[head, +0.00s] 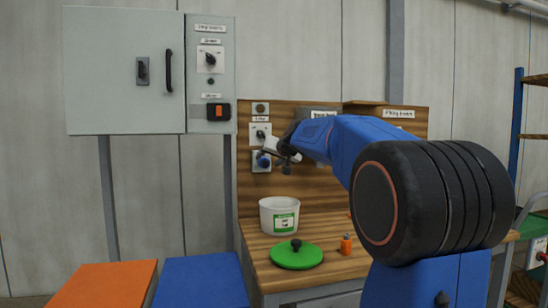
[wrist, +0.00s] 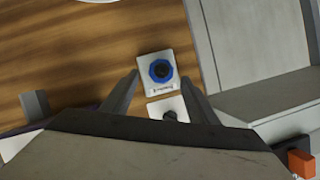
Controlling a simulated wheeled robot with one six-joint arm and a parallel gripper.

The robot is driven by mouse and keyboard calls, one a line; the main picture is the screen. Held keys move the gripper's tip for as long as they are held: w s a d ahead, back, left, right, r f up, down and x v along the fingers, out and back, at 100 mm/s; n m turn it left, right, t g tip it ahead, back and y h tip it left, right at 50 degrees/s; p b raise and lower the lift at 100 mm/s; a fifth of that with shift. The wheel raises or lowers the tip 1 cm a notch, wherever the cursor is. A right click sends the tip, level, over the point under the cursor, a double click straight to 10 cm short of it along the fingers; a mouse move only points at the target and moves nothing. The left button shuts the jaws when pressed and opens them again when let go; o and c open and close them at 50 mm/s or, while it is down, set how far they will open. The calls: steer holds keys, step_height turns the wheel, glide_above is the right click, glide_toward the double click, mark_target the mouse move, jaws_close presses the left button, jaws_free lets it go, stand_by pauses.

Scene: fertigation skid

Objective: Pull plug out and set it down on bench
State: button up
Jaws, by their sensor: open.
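The blue round plug (head: 262,160) sits at a pale socket plate on the wooden back panel, left of my gripper (head: 284,152). My gripper (wrist: 160,77) is open there, one finger on each side of the plate in the picture, with nothing held. Whether the fingers touch the plug cannot be told. The wooden bench (head: 320,260) lies below, partly hidden by my arm.
A white bucket (head: 279,218), a green lid with a black knob (head: 296,256) and a small orange item (head: 346,246) stand on the bench. A rotary switch plate (head: 260,135) is just above the plug. A grey cabinet (head: 125,70) hangs at the left.

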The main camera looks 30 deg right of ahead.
mark_target(267, 165)
steer(key=shift+x, duration=2.3)
steer(key=shift+c, duration=0.4)
steer(key=shift+r, duration=0.1)
steer(key=c, duration=1.2)
steer(key=shift+s+a, duration=0.1)
steer(key=shift+s, duration=0.15)
steer(key=shift+s+a, duration=0.2)
steer(key=shift+s, duration=0.55)
steer(key=shift+s+a, duration=0.25)
steer(key=shift+s, duration=0.5)
steer(key=shift+s, duration=0.15)
steer(key=shift+s+a, duration=0.2)
steer(key=shift+s, duration=0.5)
steer(key=shift+s+a, duration=0.2)
steer(key=shift+s, duration=0.45)
